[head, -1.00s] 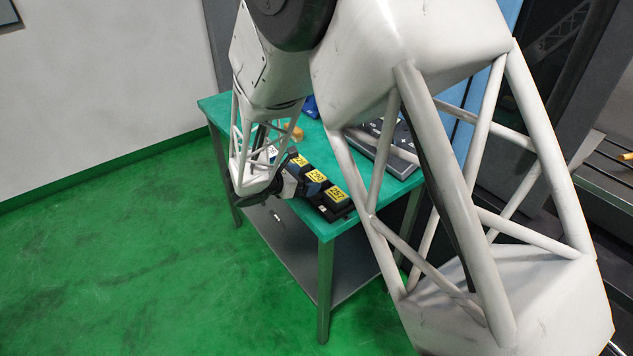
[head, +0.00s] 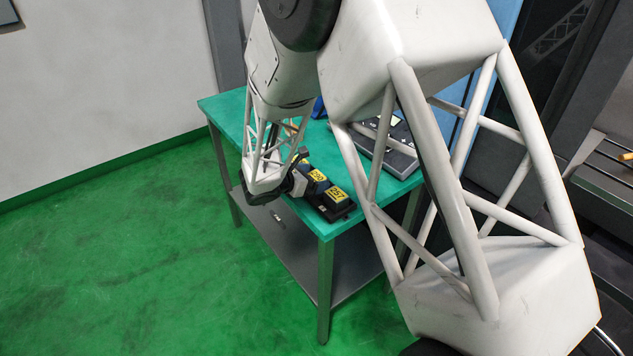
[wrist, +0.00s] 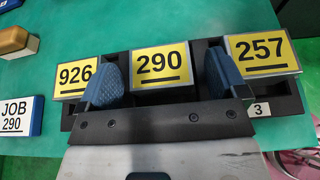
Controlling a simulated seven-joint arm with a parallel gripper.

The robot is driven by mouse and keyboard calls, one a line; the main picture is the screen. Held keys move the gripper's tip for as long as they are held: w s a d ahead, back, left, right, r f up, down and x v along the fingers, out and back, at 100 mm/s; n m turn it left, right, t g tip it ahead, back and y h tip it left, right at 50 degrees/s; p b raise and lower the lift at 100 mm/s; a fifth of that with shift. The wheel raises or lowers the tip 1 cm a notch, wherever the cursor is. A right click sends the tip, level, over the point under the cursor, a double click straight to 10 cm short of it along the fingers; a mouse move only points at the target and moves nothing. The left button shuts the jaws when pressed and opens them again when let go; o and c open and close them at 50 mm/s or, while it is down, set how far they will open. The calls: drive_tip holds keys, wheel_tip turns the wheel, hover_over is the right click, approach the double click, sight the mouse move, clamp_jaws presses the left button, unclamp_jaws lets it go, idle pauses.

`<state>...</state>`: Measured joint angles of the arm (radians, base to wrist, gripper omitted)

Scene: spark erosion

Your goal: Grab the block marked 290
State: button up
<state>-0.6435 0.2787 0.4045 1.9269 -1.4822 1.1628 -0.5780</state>
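The block marked 290 (wrist: 160,65) has a yellow label and sits in the black rack between block 926 (wrist: 75,78) and block 257 (wrist: 262,54). In the head view, block 290 (head: 317,176) is beside my gripper (head: 299,183). In the wrist view, my gripper (wrist: 163,70) is open. Its blue-padded fingers stand on either side of block 290, one toward 926 and one toward 257. I cannot tell whether either pad touches it, nor how deep the fingertips reach.
The black rack (wrist: 287,104) rests near the edge of the green table (head: 225,105). A card reading JOB 290 (wrist: 20,118) lies left of the rack. An orange-brown block (wrist: 15,41) is behind it. A grey keyed panel (head: 400,160) stands farther back.

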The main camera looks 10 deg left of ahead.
drive_tip(key=c, duration=1.1)
drive_tip(key=shift+o, duration=0.2)
wheel_tip(320, 180, up, 10)
drive_tip(key=shift+a, duration=0.1)
idle(0.6)
